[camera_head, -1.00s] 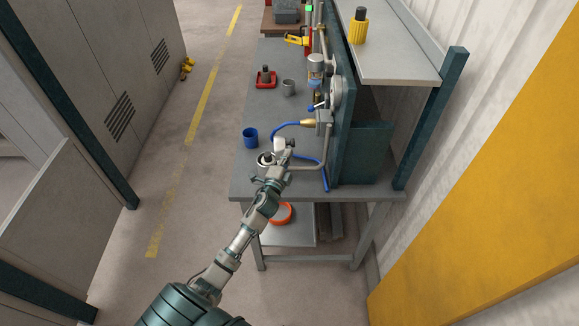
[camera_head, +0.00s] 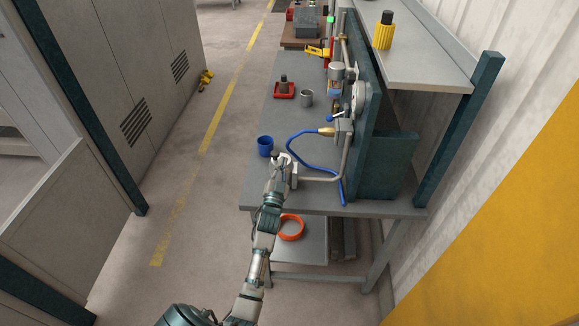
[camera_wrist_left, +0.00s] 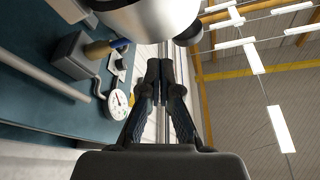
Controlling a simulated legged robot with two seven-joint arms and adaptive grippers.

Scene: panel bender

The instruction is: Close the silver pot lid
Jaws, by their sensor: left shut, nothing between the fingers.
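My left gripper (camera_head: 283,163) is over the near end of the bench in the head view. In the left wrist view, its dark fingers (camera_wrist_left: 158,72) are together and hold nothing. A shiny silver, rounded thing (camera_wrist_left: 150,18) fills the top of that view, just beyond the fingertips. It looks like part of the silver pot or its lid; I cannot tell which, nor whether the fingers touch it. In the head view the gripper and wrist hide most of the spot where the pot stands, so the lid's angle cannot be read. My right gripper is out of view.
The grey bench (camera_head: 262,190) holds a blue cup (camera_head: 265,146) left of my gripper, a grey cup (camera_head: 306,98) and a red tray (camera_head: 284,94) farther back. A blue hose (camera_head: 318,167) and pipework lie to the right. An orange ring (camera_head: 291,227) is on the lower shelf.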

